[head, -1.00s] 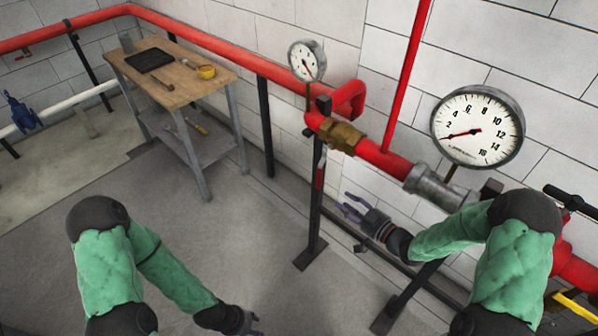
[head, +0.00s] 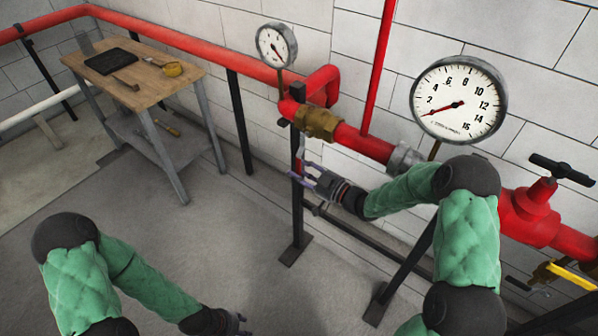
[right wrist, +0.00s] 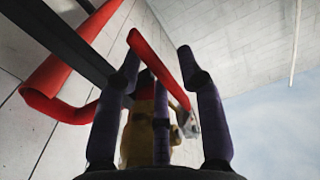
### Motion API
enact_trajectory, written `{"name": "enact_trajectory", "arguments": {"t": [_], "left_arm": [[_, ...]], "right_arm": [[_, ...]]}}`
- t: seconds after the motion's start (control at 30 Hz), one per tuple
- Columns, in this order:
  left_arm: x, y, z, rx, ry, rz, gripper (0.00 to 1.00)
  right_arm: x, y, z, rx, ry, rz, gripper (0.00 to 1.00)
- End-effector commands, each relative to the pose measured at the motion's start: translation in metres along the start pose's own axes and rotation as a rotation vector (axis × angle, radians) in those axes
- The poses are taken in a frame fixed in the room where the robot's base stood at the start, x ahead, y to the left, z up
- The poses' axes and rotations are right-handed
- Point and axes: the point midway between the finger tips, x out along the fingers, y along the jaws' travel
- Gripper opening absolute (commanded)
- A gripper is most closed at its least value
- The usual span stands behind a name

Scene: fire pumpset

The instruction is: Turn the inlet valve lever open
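The brass inlet valve (head: 317,122) sits on the red pipe below the small gauge. Its lever hangs down beneath it; in the head view only a grey upper piece (head: 302,149) shows clearly. In the right wrist view the red lever (right wrist: 158,68) runs slantwise across the gap between the fingers, with the brass body (right wrist: 139,138) behind. My right gripper (head: 308,178) is open, just below the valve at the lever. Contact cannot be told. My left gripper (head: 242,325) is low at the bottom of the head view, fingers apart, empty and away from the pipes.
A large gauge (head: 458,101) stands above the pipe. A red valve with a black handle (head: 562,170) and a yellow lever (head: 571,276) are at the right. Black posts (head: 297,200) hold the pipe. A wooden table (head: 150,88) is at the back left. The middle floor is clear.

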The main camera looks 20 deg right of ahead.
Motion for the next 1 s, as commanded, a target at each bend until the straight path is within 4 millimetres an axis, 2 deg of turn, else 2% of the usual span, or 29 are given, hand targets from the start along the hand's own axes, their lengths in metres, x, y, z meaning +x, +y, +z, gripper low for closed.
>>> {"name": "enact_trajectory", "arguments": {"t": [0.37,0.4,0.53,0.83,1.0], "left_arm": [[0.0016,-0.0005,-0.0001,0.000,0.000,0.000,0.40],[0.0016,-0.0005,-0.0001,0.000,0.000,0.000,0.40],[0.0016,-0.0006,-0.0001,0.000,0.000,0.000,0.40],[0.0003,-0.0001,-0.0001,0.000,0.000,0.000,0.40],[-0.0081,0.0029,0.0002,0.000,0.000,0.000,0.40]], "right_arm": [[0.0071,0.0000,-0.0001,0.001,-0.001,0.001,0.39],[0.0071,0.0000,-0.0001,0.001,-0.001,0.001,0.36],[0.0069,0.0000,0.0000,0.001,-0.001,0.001,0.00],[0.0070,-0.0010,-0.0004,0.001,-0.005,0.001,0.00],[0.0083,-0.0074,-0.0027,0.002,-0.035,-0.001,0.00]]}}
